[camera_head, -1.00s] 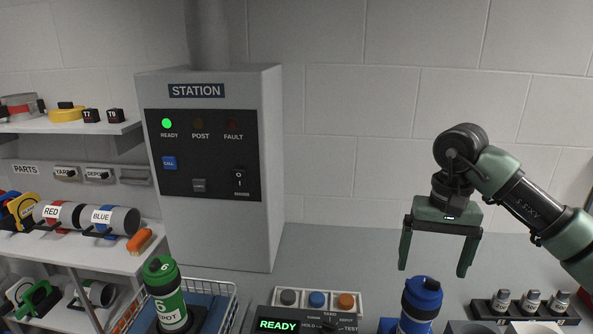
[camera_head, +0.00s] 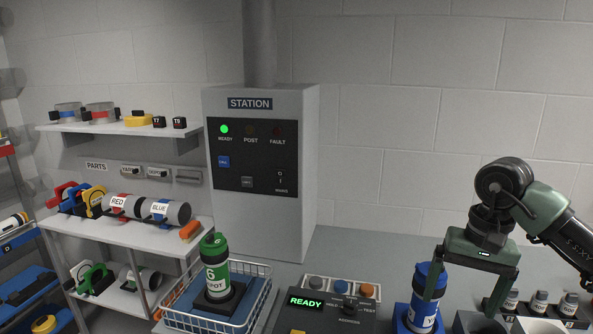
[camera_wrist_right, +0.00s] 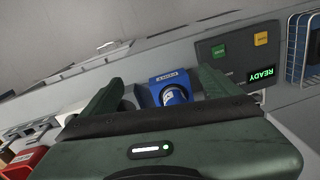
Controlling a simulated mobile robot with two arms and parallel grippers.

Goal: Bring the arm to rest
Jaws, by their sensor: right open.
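My right gripper (camera_head: 464,303) is open and empty, fingers pointing down, at the right of the head view. Its arm comes in from the right edge. The blue canister (camera_head: 420,310) stands upright in a blue holder, and the gripper's left finger partly overlaps it in the head view; I cannot tell whether they touch. In the right wrist view, the gripper (camera_wrist_right: 160,85) has its fingers spread apart. The blue canister (camera_wrist_right: 172,95) shows between them, beyond the palm. My left gripper is not in view.
A control box (camera_head: 318,318) reading READY stands left of the blue canister. A wire basket (camera_head: 262,292) holds a green canister (camera_head: 215,270). The station cabinet (camera_head: 260,225) stands behind, with shelves (camera_head: 115,232) at left. Small bottles (camera_head: 539,302) stand at right.

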